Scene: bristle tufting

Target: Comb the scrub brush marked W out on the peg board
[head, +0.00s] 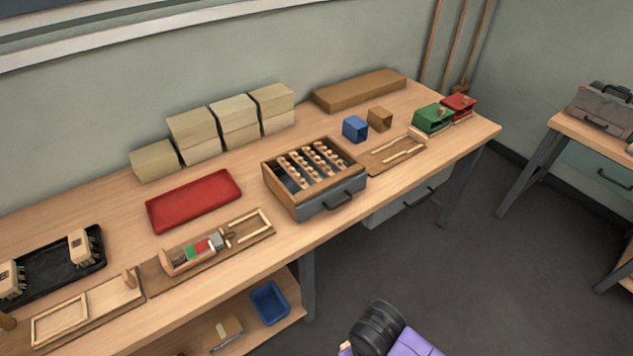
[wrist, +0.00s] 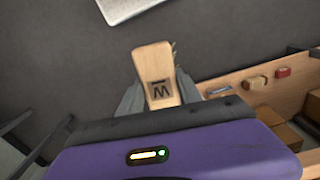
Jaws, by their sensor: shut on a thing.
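The scrub brush (wrist: 153,62) is a pale wooden block with a dark W on a grey patch, seen in the wrist view. My gripper (wrist: 160,92) is shut on it, with one grey finger on each side. A few thin bristles show at its right edge; the rest of its bristle side is hidden. In the head view my purple wrist shows at the bottom edge, away from the bench, and only a sliver of wood shows beside it. I cannot tell surely which fixture is the peg board; a wooden box with rows of pegs (head: 278,187) stands mid-bench.
A black tray (head: 50,288) at the left holds pale bristled blocks. A red mat (head: 192,200), a clamp fixture (head: 160,278), and a framed board (head: 110,297) lie on the bench. Blue (head: 355,128), green (head: 433,118) and red (head: 458,106) containers stand right. Floor around my wrist is clear.

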